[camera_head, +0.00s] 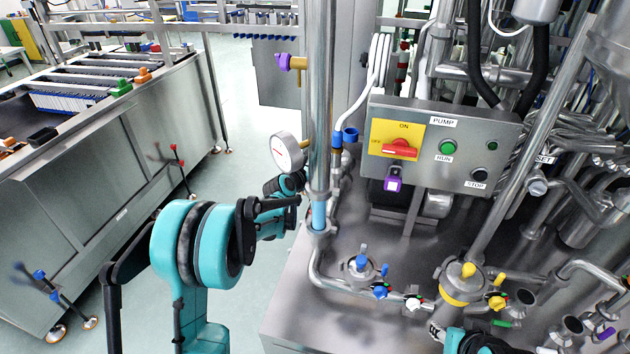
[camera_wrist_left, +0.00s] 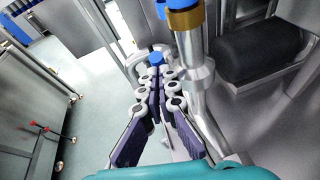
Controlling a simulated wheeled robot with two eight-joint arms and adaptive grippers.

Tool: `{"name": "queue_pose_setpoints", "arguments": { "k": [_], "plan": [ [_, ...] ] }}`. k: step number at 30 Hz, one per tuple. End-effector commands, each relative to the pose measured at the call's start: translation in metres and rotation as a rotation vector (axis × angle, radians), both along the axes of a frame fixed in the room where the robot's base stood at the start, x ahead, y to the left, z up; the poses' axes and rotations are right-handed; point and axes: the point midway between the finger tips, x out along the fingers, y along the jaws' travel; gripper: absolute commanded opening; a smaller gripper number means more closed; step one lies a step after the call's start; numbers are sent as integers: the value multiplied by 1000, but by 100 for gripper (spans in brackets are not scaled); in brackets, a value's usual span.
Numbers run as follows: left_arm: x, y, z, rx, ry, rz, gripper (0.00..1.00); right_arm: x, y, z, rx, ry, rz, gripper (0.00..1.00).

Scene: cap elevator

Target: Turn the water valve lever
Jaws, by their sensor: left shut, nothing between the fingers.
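I cannot tell for sure which handle is the water valve lever. A blue-handled valve (camera_head: 350,135) sits on the thin pipe beside the tall steel column. Lower down are a blue-topped fitting (camera_head: 361,252) and a small blue valve handle (camera_head: 380,291). My left gripper (camera_head: 298,183) is near the tall column, partly hidden by my arm. In the left wrist view its fingers (camera_wrist_left: 157,80) are shut and empty. A blue knob (camera_wrist_left: 155,58) shows just past the fingertips; contact is unclear. Part of my right gripper (camera_head: 437,332) seems to show at the bottom edge, mostly cut off.
A control box (camera_head: 445,150) with a red switch (camera_head: 400,148) stands right of the column. A pressure gauge (camera_head: 287,151) is at the column's left. A yellow-banded fitting (camera_head: 455,285) and dense pipes fill the right. Open floor (camera_head: 255,150) lies left of the column.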

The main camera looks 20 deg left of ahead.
Motion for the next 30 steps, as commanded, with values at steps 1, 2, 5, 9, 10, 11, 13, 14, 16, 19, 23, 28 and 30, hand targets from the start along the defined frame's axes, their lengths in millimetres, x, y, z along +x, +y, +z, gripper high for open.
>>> {"name": "queue_pose_setpoints", "arguments": {
  "k": [1,2,5,9,10,11,13,14,16,19,23,28,30],
  "plan": [
    [2,0,2,0,0,0,0,0,0,1,0,0,0,40],
    [3,0,3,0,0,0,0,0,0,2,0,0,0,40],
    [7,0,7,0,0,0,0,0,0,3,0,0,0,40],
    [12,0,10,0,0,0,0,0,0,4,0,0,0,40],
    [13,0,10,0,0,0,0,0,0,5,0,0,0,40],
    [14,0,11,0,0,0,0,0,0,5,0,0,0,40],
    [16,0,12,0,0,0,0,0,0,5,0,0,0,40],
    [16,0,12,0,0,0,0,0,0,5,0,0,0,40],
    [17,0,12,0,0,0,0,0,0,5,0,0,0,40],
    [18,0,13,0,0,0,0,0,0,6,0,0,0,40],
    [19,-1,13,0,-1,0,0,0,0,6,0,0,0,40],
    [19,-1,13,0,-1,0,0,0,0,6,0,0,0,40],
    [19,-1,13,0,-1,0,0,0,0,6,0,0,0,40]
  ]
}}
